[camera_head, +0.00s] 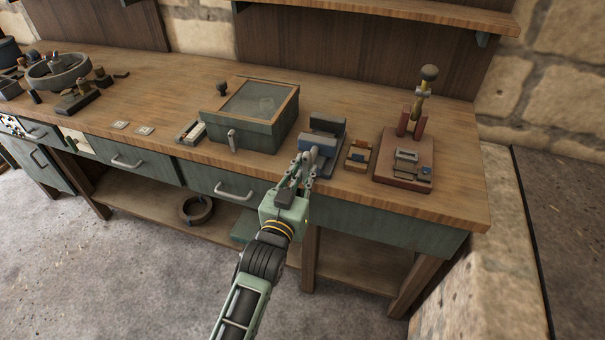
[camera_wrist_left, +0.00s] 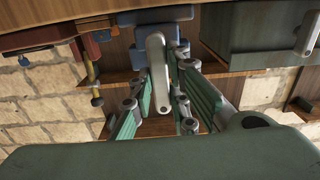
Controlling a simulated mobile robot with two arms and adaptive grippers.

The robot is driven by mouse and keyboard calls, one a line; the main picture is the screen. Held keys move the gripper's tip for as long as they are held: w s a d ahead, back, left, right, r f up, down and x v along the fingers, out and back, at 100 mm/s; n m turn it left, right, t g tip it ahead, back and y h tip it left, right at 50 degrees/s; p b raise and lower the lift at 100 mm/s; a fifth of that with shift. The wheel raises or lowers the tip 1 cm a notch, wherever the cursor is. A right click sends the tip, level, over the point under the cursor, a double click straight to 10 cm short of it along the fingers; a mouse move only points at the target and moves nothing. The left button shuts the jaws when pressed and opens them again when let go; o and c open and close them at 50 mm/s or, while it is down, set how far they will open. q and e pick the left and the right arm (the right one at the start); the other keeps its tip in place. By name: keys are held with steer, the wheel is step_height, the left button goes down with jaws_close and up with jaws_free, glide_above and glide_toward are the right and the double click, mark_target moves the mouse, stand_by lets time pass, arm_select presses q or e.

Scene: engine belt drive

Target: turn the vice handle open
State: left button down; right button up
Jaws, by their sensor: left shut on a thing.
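The small blue and grey vice (camera_head: 323,137) sits at the front edge of the workbench. Its blue body (camera_wrist_left: 157,16) also shows at the top of the left wrist view. The vice handle (camera_wrist_left: 157,75) is a pale grey bar with rounded ends, pointing away from the vice. My left gripper (camera_head: 302,168) is in front of the vice, its fingers on both sides of the handle and shut on it. The fingers partly hide the handle in the head view. My right gripper is not in view.
A green box with a glass lid (camera_head: 262,100) stands left of the vice. A small wooden block (camera_head: 358,153) and a red-based press (camera_head: 405,160) stand to its right. The drawer front with its handle (camera_head: 234,190) lies below the bench edge.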

arm_select(q)
steer(key=shift+w+r, duration=0.25)
steer(key=shift+r, duration=0.55)
steer(key=c, duration=2)
jaws_free()
steer(key=shift+w+d+f, duration=0.1)
steer(key=shift+d, duration=0.05)
steer(key=o, duration=0.3)
steer(key=shift+w+d+f, duration=0.25)
steer(key=shift+w+f, duration=0.25)
steer(key=shift+w, duration=0.15)
steer(key=shift+s+a, duration=0.2)
steer(key=shift+s, duration=0.05)
steer(key=shift+s+f, duration=0.1)
steer(key=shift+s, duration=0.1)
steer(key=v, duration=1.1)
steer(key=shift+s+a, duration=0.15)
steer(key=shift+s, duration=0.2)
